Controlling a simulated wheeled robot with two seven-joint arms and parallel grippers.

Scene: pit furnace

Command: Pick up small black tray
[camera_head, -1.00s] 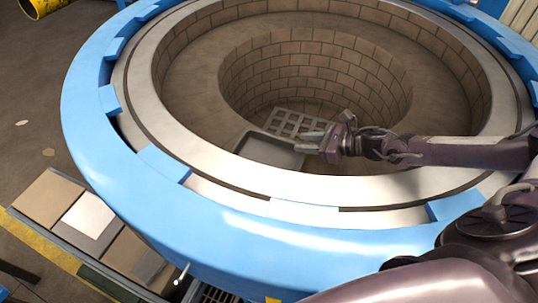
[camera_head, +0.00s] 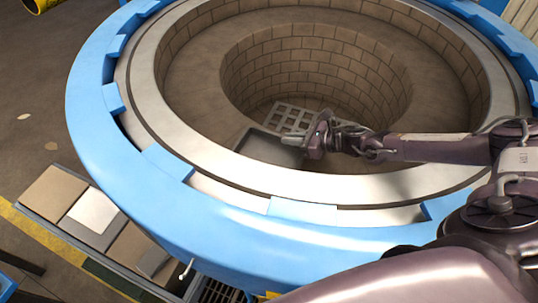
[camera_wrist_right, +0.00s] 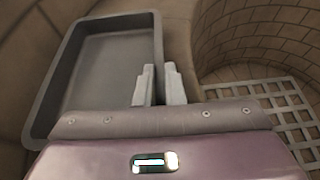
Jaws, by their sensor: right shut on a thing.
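The small black tray (camera_head: 265,150) is a shallow, dark grey rectangular pan with raised walls. It is inside the pit furnace, by the near edge of the brick well, and its lower edge is hidden behind the furnace rim in the head view. In the right wrist view the empty tray (camera_wrist_right: 110,70) fills the left side. My right gripper (camera_head: 292,140) is at the tray's right side. Its two fingers (camera_wrist_right: 159,85) are shut on the tray's right wall, one on the inside and one on the outside. My left gripper is in neither view.
A light grid grate (camera_head: 292,116) lies low in the brick well beside the tray. The furnace's pale metal ring and blue rim (camera_head: 250,228) surround the pit and pass under my right arm. Flat plates (camera_head: 92,212) lie on a low rack at lower left.

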